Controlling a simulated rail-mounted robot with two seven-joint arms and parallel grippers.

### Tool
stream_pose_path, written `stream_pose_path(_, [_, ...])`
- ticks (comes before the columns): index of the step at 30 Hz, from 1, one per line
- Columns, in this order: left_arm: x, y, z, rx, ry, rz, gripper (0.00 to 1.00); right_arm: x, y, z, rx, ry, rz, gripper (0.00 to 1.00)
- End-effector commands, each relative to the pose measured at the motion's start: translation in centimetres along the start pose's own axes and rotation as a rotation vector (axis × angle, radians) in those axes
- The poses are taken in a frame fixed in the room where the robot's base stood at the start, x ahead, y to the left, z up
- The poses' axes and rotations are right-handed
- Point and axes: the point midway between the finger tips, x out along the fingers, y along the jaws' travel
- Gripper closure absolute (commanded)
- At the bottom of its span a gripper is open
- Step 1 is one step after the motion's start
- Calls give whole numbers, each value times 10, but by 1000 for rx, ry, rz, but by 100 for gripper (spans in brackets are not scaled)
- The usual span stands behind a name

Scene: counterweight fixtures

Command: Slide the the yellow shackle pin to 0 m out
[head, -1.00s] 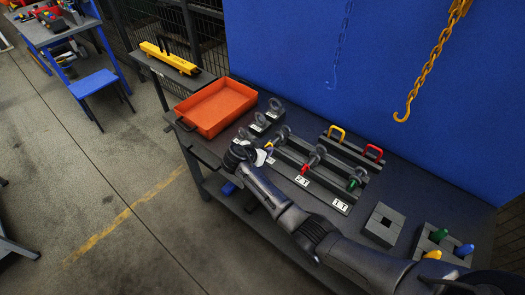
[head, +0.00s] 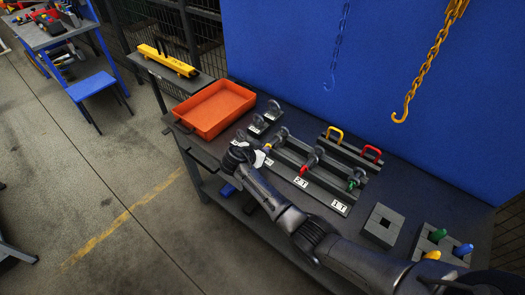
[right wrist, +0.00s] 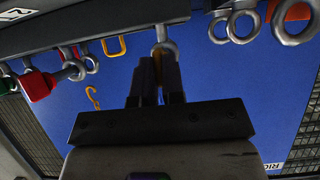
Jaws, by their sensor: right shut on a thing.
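The yellow shackle pin (head: 268,147) shows as a small yellow bit at the left end of the rack in the head view. That shackle also shows in the head view (head: 282,133). My wrist hides most of the pin's handle in the head view, so how far it is out is hard to tell. My left gripper is not in view.
Red (head: 306,169) and green (head: 352,185) pins sit in shackles farther right on the rack. An orange tray (head: 187,119) and grey shackles on blocks (head: 257,123) stand to the left. A block holding several coloured pins (head: 416,241) is at the right.

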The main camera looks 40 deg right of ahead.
Motion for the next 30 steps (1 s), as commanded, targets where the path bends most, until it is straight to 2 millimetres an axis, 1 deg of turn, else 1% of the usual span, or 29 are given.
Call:
stream_pose_path(13, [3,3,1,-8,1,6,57,8,0,-4,0,0,2,100])
stream_pose_path(30, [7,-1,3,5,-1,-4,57,17,0,-9,0,-1,1,100])
